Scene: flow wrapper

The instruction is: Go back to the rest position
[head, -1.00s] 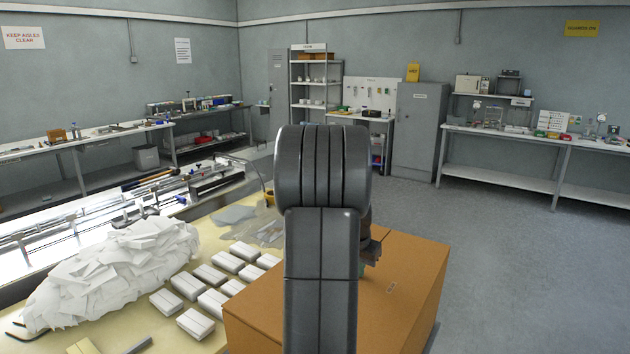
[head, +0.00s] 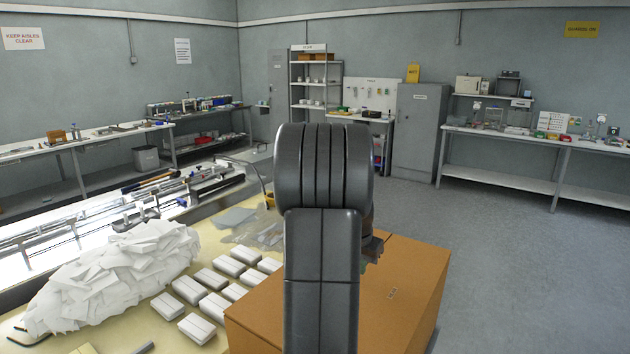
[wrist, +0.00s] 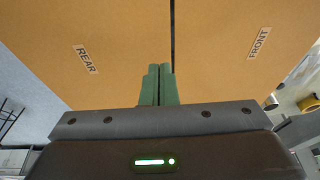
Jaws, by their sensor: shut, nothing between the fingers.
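My gripper (wrist: 160,84) shows in the wrist view with its two green fingers together and nothing between them. It is over an orange-brown box top, which carries a REAR label (wrist: 85,60) on the left and a FRONT label (wrist: 259,43) on the right. A dark seam runs between the labels, beyond the fingertips. In the head view my dark arm stands upright in front of the orange-brown box (head: 412,290) and hides part of it.
Left of the box, several white packs (head: 197,328) lie in rows on a pale table beside a heap of white wrappers (head: 110,275). A machine with rails (head: 130,212) stands behind them. Open grey floor (head: 530,260) lies to the right, before a workbench (head: 545,140).

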